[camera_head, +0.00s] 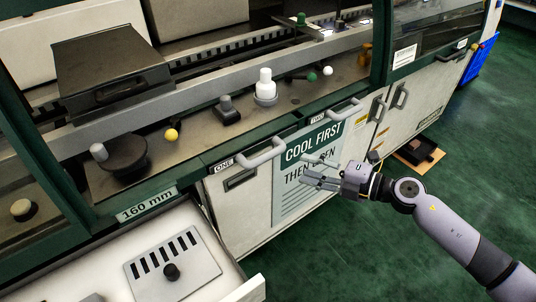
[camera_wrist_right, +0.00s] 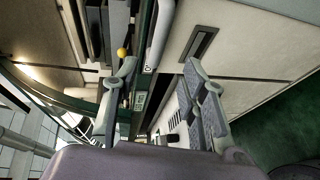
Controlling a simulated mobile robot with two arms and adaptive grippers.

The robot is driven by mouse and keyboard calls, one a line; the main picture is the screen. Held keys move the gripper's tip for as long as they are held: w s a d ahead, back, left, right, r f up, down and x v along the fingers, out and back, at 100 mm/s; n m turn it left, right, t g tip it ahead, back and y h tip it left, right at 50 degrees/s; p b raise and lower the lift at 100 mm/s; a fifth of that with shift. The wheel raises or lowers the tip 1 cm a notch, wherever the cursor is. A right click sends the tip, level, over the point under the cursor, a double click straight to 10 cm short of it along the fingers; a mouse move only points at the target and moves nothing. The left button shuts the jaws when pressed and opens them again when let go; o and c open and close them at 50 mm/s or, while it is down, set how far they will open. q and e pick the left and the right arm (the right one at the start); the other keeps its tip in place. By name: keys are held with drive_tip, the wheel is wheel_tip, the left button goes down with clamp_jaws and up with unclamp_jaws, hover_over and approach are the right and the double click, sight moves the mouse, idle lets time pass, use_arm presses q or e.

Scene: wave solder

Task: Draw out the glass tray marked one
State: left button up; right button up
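The front marked ONE (camera_head: 222,165) has a pale bar handle (camera_head: 262,154) just right of its label, on the machine's front edge. It looks closed; the glass tray itself is hidden. My right gripper (camera_head: 310,171) is to the right of and below this handle, in front of the "COOL FIRST" sign, and touches nothing that I can see. In the right wrist view its two fingers (camera_wrist_right: 158,65) are spread and empty. A pale bar (camera_wrist_right: 160,36), likely the handle, lies beyond the fingertips there. My left gripper is not in view.
A similar handle (camera_head: 343,108) by the TWO label (camera_head: 317,119) is farther right.

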sight(271, 157)
drive_tip(key=x, duration=1.3)
drive_tip(key=shift+p, duration=0.3)
drive_tip(key=shift+c, duration=0.5)
clamp_jaws()
